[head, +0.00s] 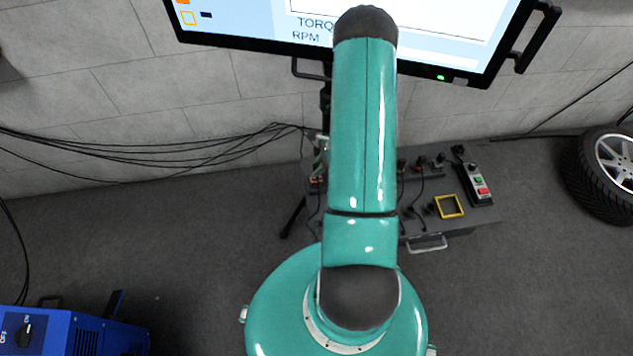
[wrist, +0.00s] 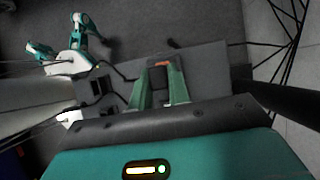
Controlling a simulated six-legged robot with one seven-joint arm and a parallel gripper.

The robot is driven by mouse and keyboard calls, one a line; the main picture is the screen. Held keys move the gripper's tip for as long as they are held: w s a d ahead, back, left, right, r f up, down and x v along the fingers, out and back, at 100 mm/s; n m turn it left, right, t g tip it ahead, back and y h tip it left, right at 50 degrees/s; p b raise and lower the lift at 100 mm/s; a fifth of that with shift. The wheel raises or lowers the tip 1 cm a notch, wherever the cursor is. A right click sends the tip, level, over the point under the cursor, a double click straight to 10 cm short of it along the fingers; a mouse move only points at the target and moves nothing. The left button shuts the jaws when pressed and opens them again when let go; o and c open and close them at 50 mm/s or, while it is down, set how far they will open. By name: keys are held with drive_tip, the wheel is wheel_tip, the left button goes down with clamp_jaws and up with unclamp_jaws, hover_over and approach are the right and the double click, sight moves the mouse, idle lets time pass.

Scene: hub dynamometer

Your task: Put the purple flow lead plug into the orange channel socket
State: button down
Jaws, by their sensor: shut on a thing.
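My gripper (wrist: 160,72) shows in the wrist view with its two green fingers closed around a small dark thing (wrist: 159,82), which looks like a plug. The fingers hide much of it, and I cannot make out a purple colour. An orange patch (wrist: 160,64), which looks like the orange channel socket, lies just beyond the fingertips. I cannot tell whether the held thing touches it. In the head view my arm covers the middle of the grey panel; an orange socket patch (head: 317,180) shows at its left, just below my gripper, which is only partly seen.
The grey panel (head: 425,222) carries dark plugs with leads, a yellow square frame (head: 448,206) and a button box (head: 478,184). A monitor (head: 460,40) stands behind. A tyre (head: 603,170) is at right, a blue machine (head: 75,332) at lower left. Black cables hang along the wall.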

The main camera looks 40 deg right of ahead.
drive_tip(key=shift+f, duration=0.6)
drive_tip(key=shift+f, duration=0.35)
drive_tip(key=shift+f, duration=0.35)
drive_tip(key=shift+f, duration=0.15)
drive_tip(key=c, duration=1.3)
unclamp_jaws()
drive_tip(key=shift+o, duration=0.2)
drive_tip(key=shift+d, duration=0.1)
drive_tip(key=v, duration=1.2)
drive_tip(key=shift+s, duration=0.1)
